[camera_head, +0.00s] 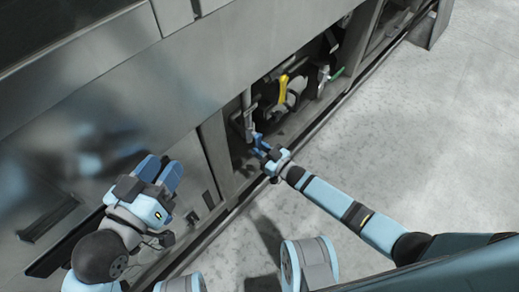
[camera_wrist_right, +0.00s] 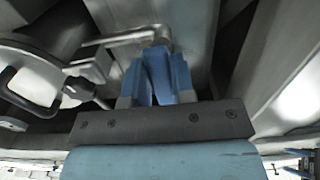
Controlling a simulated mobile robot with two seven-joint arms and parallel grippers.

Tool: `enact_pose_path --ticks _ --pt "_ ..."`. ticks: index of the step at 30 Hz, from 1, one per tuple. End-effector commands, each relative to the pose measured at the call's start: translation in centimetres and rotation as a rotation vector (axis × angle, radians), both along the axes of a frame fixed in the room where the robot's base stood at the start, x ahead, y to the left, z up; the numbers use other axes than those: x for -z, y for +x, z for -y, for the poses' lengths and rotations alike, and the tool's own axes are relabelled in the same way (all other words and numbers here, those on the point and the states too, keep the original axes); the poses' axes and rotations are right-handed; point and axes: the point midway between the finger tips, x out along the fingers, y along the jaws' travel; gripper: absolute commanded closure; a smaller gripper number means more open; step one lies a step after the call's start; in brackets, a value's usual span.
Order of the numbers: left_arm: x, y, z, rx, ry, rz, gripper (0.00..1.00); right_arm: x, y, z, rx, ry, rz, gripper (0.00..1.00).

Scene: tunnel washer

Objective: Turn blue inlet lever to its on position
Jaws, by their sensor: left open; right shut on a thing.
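My right gripper (camera_head: 259,143) reaches into the open recess low in the machine's side. In the right wrist view its two blue fingers (camera_wrist_right: 158,82) are closed around a narrow blue piece, which looks like the blue inlet lever (camera_wrist_right: 158,70). The fingers hide most of it, and its angle is hard to tell. A grey metal pipe (camera_wrist_right: 120,38) runs just beyond the fingertips. My left gripper (camera_head: 161,173) is open and empty, in front of the metal panel at the left, away from the lever.
A yellow handle (camera_head: 281,89) and a green handle (camera_head: 337,74) sit further along the recess, beyond my right gripper. The recess has metal side walls and a bottom rail (camera_head: 302,138). A round metal fitting (camera_wrist_right: 37,82) is left of the fingers. The floor (camera_head: 420,130) at right is clear.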

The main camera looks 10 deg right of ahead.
Motion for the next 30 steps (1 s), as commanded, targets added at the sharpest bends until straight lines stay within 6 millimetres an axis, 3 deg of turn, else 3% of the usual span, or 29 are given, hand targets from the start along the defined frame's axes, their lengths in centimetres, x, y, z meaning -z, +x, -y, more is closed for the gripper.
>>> enact_pose_path --ticks 14,15,18,30 --pt "0.01 -0.02 0.00 0.001 0.000 -0.001 0.57 0.04 0.02 0.15 0.000 -0.015 0.010 1.00" --pt "0.00 -0.02 0.01 0.001 0.000 -0.001 0.57 0.04 0.02 0.15 0.000 -0.014 0.009 0.70" --pt "0.00 -0.02 0.01 0.001 0.000 -0.001 0.57 0.03 0.02 0.13 0.000 -0.014 0.009 0.51" --pt "-0.66 -0.03 0.02 0.000 -0.004 0.004 0.57 -0.08 -0.83 0.70 0.001 -0.012 0.005 0.51"
